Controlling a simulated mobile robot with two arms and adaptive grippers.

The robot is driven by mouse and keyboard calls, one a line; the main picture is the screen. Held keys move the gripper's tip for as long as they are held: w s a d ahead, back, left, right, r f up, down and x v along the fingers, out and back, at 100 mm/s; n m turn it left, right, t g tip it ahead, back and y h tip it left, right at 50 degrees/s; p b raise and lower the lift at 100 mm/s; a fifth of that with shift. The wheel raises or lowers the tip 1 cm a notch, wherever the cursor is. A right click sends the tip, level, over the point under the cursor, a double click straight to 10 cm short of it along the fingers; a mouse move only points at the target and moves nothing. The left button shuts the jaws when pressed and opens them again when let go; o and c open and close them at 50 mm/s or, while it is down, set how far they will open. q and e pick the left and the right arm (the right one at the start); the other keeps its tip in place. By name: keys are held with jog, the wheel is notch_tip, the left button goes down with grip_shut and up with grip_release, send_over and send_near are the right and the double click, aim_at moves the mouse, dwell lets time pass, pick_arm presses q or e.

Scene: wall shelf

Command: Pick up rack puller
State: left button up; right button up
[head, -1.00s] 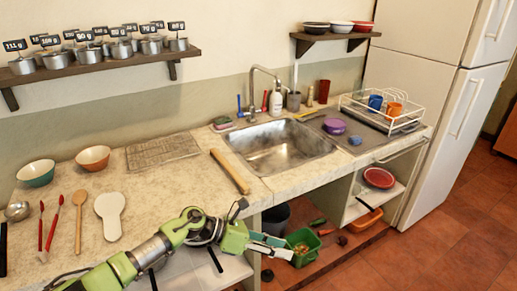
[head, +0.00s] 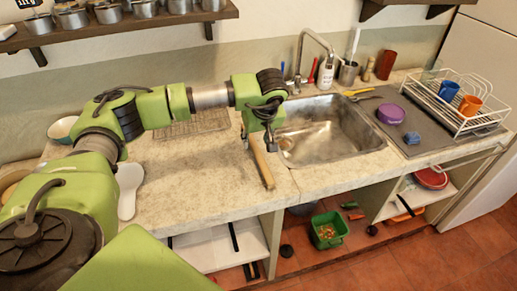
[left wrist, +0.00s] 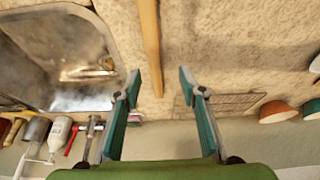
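The rack puller looks to be the long, flat wooden stick (head: 263,167) lying on the counter just left of the sink. My left gripper (head: 257,140) is above its far end, pointing down and hiding part of it. In the left wrist view the stick (left wrist: 150,42) runs down from the top edge, between the fingers of the left gripper (left wrist: 160,85). The fingers are open, one on each side of it, and appear clear of it. The height gap is hard to judge. My right gripper is not in view.
The sink (head: 325,130) with its tall faucet (head: 302,55) is right of the stick. A wire rack (head: 185,125) lies on the counter to the left, partly behind my arm. Pots stand on the wall shelf (head: 130,22) above. The front counter is clear.

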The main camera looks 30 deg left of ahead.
aim_at(257, 151)
pick_arm(q)
jog(key=x, duration=0.3)
jog(key=shift+w+r, duration=0.1)
jog(key=shift+w, duration=0.1)
jog(key=shift+w+f, duration=0.1)
jog(key=shift+f, duration=0.15)
jog(key=shift+f+p, duration=0.2)
jog(key=shift+p, duration=0.2)
jog(key=x, duration=0.1)
jog(key=p+x, duration=0.2)
jog(key=x, duration=0.1)
jog(key=shift+w+d+f, duration=0.1)
jog(key=shift+w+d, duration=0.05)
jog(key=shift+d, duration=0.2)
jog(key=shift+w+a+f, duration=0.1)
jog(key=shift+f, duration=0.25)
grip_shut()
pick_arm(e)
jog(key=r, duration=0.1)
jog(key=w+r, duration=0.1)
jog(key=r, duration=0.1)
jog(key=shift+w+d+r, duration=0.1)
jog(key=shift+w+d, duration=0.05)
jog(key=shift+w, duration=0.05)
